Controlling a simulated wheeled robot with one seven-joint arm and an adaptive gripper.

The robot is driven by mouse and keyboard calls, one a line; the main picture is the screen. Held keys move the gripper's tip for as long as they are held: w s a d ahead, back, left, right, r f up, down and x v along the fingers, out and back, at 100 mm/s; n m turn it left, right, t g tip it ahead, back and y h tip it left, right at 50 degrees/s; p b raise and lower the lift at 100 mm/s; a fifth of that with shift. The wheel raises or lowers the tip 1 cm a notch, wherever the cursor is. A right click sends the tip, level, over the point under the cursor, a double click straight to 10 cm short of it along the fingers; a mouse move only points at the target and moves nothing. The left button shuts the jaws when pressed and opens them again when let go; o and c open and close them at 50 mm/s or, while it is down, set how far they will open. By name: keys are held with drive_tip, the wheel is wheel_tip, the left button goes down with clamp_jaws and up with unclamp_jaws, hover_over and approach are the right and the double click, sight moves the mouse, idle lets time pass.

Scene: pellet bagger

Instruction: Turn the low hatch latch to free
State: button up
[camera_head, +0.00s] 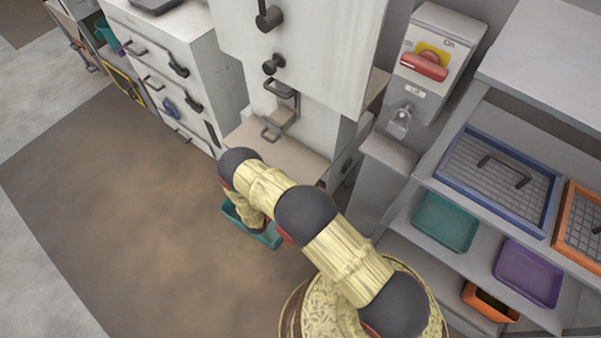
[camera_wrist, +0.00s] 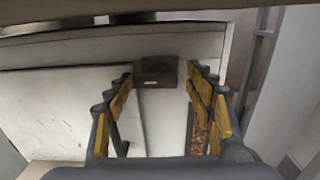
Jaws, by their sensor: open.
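In the wrist view a small dark brown latch block (camera_wrist: 158,70) sits on the pale machine front, at the upper edge of a whitish hatch panel (camera_wrist: 75,100). My gripper (camera_wrist: 160,82) is open, with its yellow and grey fingers on either side of the latch in the picture. I cannot tell whether either finger touches it or how far off it is. Nothing is between the jaws except possibly the latch.
Higher on the machine are dark knobs (camera_head: 272,63) and a handle (camera_head: 270,133). A teal tray (camera_head: 252,232) lies low behind my arm. A switch box with a red handle (camera_head: 424,65) and a tray shelf (camera_head: 470,205) stand right. The brown floor left is clear.

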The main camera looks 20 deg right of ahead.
drive_tip(key=shift+w+d, duration=0.1)
drive_tip(key=shift+d, duration=0.05)
drive_tip(key=shift+c, duration=1)
drive_tip(key=c, duration=1)
